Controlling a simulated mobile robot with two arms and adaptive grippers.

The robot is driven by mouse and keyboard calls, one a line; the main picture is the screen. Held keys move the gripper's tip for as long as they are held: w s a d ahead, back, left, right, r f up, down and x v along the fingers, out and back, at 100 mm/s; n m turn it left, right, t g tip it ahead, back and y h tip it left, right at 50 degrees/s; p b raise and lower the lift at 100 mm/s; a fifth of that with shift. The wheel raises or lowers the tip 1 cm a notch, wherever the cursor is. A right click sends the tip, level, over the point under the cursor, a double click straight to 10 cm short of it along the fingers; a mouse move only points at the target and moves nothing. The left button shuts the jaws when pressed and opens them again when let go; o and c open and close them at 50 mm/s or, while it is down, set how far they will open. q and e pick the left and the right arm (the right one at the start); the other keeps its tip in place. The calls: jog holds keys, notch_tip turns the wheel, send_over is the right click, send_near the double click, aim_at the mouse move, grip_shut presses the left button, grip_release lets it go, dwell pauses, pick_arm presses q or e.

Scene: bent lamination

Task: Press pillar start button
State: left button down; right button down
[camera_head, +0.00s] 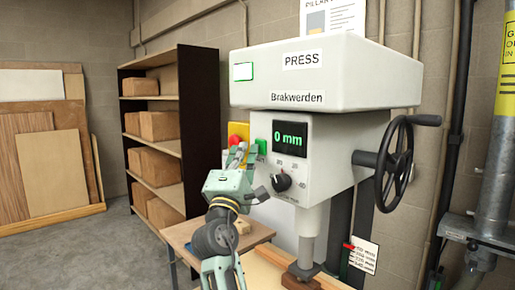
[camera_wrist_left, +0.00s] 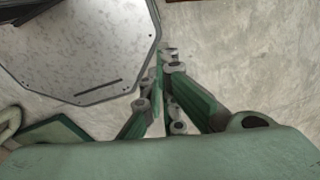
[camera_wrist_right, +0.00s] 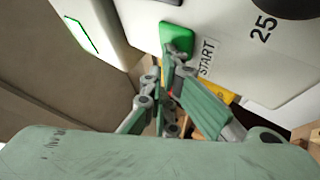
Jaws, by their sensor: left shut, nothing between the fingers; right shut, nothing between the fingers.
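The press (camera_head: 330,75) stands in the middle of the head view, its display reading "0 mm". The green start button (camera_head: 262,146) is on its front, left of the display. In the right wrist view the start button (camera_wrist_right: 176,38) sits beside a "START" label. My right gripper (camera_head: 240,150) is shut and empty, its fingertips close to the button on its left in the head view. In the right wrist view the fingertips (camera_wrist_right: 170,62) overlap the button's lower edge; I cannot tell whether they touch. My left gripper (camera_wrist_left: 168,62) is shut and empty above the floor.
A red stop button on yellow (camera_head: 238,131) is just left of the start button. A black knob (camera_head: 282,181) and a handwheel (camera_head: 395,150) are on the press. A shelf with boxes (camera_head: 158,125) and leaning boards (camera_head: 45,135) stand at the left.

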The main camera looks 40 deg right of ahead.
dwell(0.4)
jog(key=shift+s+a, duration=0.1)
jog(key=shift+a, duration=0.75)
jog(key=shift+b, duration=0.3)
jog(key=a+b, duration=0.1)
jog(key=a, duration=0.4)
jog(key=shift+s, duration=0.2)
